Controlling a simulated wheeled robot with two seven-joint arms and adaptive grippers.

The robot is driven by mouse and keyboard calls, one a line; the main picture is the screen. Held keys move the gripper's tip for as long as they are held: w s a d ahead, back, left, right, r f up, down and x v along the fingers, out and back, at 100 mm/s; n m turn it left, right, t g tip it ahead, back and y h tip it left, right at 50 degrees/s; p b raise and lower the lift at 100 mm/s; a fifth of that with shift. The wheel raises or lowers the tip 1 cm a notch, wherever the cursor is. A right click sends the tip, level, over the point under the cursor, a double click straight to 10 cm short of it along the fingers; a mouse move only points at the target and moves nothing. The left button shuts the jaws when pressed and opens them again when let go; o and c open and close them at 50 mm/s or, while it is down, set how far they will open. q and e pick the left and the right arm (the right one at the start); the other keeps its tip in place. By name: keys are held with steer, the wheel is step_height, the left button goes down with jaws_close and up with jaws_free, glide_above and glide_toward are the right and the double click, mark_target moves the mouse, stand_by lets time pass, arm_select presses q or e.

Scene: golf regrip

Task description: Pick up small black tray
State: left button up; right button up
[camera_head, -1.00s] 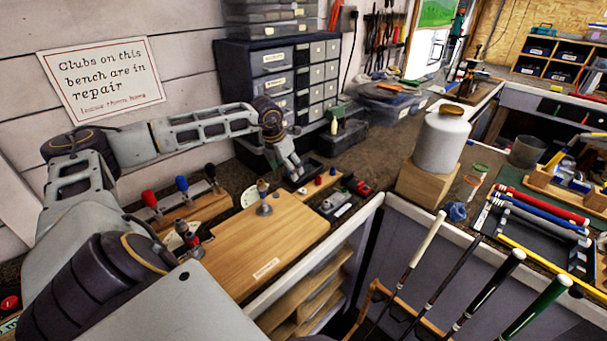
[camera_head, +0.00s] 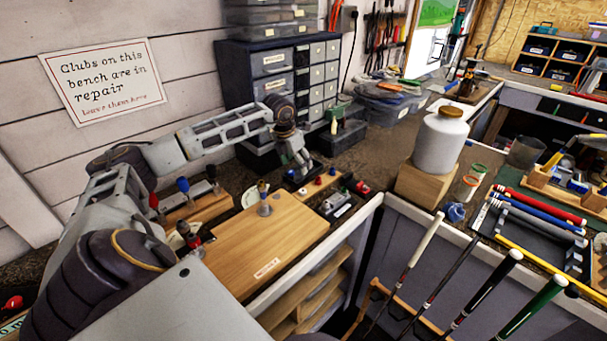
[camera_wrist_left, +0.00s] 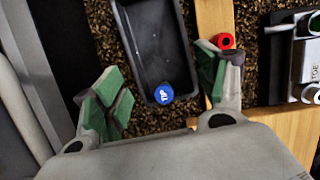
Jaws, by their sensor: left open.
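The small black tray (camera_wrist_left: 152,40) is a narrow open tray on the dark speckled bench in the left wrist view. A blue round piece with white lettering (camera_wrist_left: 164,94) is at its near end. My left gripper (camera_wrist_left: 160,88) is open, with one green-padded finger to the left of the tray and the other just right of its near end. The fingers are not closed on it. In the head view my left gripper (camera_head: 297,174) points down over the tray's spot and hides much of it. My right gripper is not in view.
A wooden board (camera_head: 250,245) lies in front of the gripper. A wooden strip with red knobs (camera_head: 320,183) is close on the right, beside a black holder (camera_head: 337,205). The drawer cabinet (camera_head: 275,90) stands behind. A white jug (camera_head: 440,142) is farther right.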

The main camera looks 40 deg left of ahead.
arm_select(q)
steer(key=shift+w, duration=0.6)
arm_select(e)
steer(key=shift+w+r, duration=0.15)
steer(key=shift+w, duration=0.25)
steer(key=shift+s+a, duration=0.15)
arm_select(q)
steer(key=shift+w+d, duration=0.1)
steer(key=shift+w, duration=0.25)
steer(key=p+x, duration=0.1)
steer(key=x, duration=0.3)
steer(key=shift+w+f, duration=0.1)
steer(key=shift+f, duration=0.4)
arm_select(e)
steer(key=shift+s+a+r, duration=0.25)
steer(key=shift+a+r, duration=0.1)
arm_select(q)
steer(key=shift+c, duration=0.5)
steer(key=c, duration=0.5)
steer(key=shift+c, duration=0.4)
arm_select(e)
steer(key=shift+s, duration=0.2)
